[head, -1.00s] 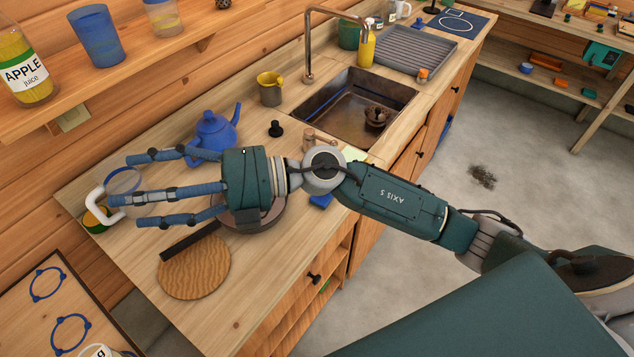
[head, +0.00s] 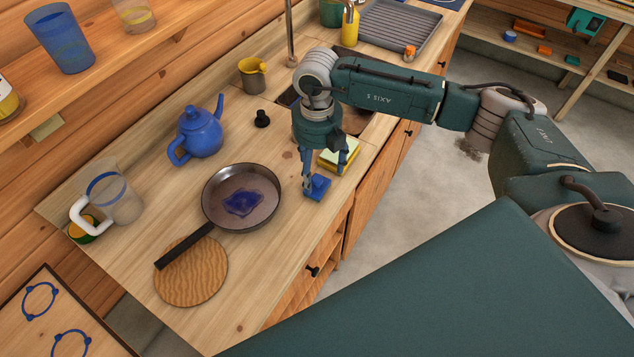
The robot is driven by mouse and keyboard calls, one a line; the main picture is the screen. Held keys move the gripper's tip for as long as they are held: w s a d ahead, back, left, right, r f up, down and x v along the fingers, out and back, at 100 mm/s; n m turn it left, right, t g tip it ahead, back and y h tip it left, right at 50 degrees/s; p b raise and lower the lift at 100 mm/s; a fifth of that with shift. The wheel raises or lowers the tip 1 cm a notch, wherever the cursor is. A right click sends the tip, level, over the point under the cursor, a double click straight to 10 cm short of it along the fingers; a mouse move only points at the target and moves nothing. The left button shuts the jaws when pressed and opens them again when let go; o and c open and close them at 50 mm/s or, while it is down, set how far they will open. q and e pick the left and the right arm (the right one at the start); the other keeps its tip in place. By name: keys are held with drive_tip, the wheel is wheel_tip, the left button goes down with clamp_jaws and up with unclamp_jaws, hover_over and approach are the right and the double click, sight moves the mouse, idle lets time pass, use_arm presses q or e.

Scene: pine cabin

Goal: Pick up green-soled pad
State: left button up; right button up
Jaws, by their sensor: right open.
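A small pad (head: 345,152), yellow with some green on it, lies near the counter's front edge by the sink; its underside is hidden. My right gripper (head: 321,178) points down just left of the pad, its fingers partly in front of it. It is open, with no object seen held in it. A small blue block (head: 319,188) lies right below the fingertips; I cannot tell whether they touch it. My left gripper is not in view.
A frying pan (head: 212,197) with a blue patch inside stands left of my gripper, its handle over a round wooden board (head: 190,285). A blue teapot (head: 205,133), a black knob-like item (head: 262,119) and a yellow-grey pitcher (head: 253,78) stand behind.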

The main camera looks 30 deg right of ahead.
sight(317, 177)
wheel_tip(317, 177, down, 5)
drive_tip(key=p, duration=0.3)
drive_tip(key=shift+s+r, duration=0.1)
drive_tip(key=shift+f, duration=0.45)
drive_tip(key=c, duration=1.4)
